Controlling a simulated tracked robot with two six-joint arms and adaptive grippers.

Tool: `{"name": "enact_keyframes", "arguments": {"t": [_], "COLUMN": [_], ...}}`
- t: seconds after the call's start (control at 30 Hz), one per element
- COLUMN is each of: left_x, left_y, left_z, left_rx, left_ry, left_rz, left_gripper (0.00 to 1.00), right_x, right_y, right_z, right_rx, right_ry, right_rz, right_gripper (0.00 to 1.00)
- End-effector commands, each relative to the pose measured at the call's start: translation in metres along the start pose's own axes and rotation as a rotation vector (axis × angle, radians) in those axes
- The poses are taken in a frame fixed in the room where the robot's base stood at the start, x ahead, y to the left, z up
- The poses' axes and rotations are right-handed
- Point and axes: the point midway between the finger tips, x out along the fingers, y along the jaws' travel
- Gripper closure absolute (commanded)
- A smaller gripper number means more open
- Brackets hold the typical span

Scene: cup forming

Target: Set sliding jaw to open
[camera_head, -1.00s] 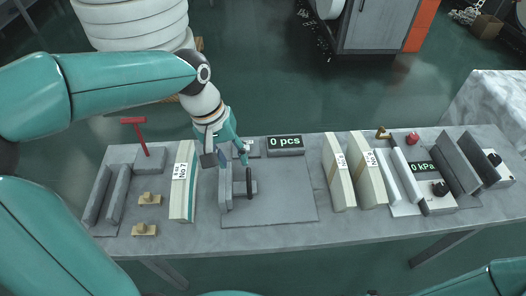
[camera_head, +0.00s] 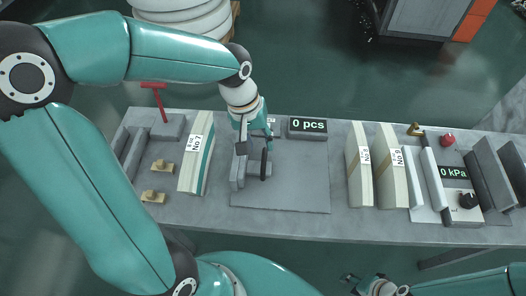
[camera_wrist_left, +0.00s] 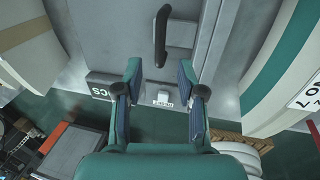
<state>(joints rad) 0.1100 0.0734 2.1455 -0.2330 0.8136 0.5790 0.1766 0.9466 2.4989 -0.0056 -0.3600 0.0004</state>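A flat grey plate (camera_head: 300,180) lies mid-table with a low upright grey block (camera_head: 237,172) at its left and a black upright handle (camera_head: 264,165) on a small grey block beside it. I take this handled part to be the sliding jaw, but cannot tell its setting. The handle (camera_wrist_left: 161,38) also shows in the left wrist view, ahead of the fingers. My left gripper (camera_wrist_left: 160,72) is open and empty, apart from the handle; in the head view (camera_head: 256,143) it hangs at the plate's rear left. My right gripper (camera_head: 377,284) is partly visible at the bottom; its opening is unclear.
A counter display reading 0 pcs (camera_head: 307,127) stands behind the plate. A "No 7" mould block (camera_head: 195,165) stands left, two more (camera_head: 360,170) right. A pressure unit (camera_head: 462,205) reading 0 kPa is further right. The plate's right part is clear.

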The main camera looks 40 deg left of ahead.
Motion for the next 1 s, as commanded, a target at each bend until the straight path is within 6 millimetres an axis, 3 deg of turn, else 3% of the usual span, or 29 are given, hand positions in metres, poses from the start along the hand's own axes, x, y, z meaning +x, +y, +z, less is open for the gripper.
{"name": "enact_keyframes", "arguments": {"t": [0.1,0.3,0.7,0.93,1.0], "left_x": [0.023,0.045,0.051,0.051,0.051], "left_y": [0.000,0.000,0.001,0.001,0.001], "left_z": [0.001,0.000,-0.001,-0.001,-0.001], "left_rx": [0.002,0.001,0.003,0.003,0.003], "left_ry": [-0.003,-0.002,0.001,0.001,0.001], "left_rz": [-0.002,-0.002,0.000,0.000,0.000], "left_gripper": [0.61,0.61,0.61,0.99,1.00], "right_x": [0.001,0.002,0.002,0.002,0.002], "right_y": [0.000,0.001,0.001,0.001,0.001], "right_z": [0.000,0.000,0.000,0.000,0.000], "right_rx": [0.000,0.000,0.000,0.000,0.000], "right_ry": [0.000,0.000,0.000,0.000,0.000], "right_rz": [0.000,0.000,0.000,0.000,0.000], "right_gripper": [0.60,0.60,0.60,0.60,0.60]}}
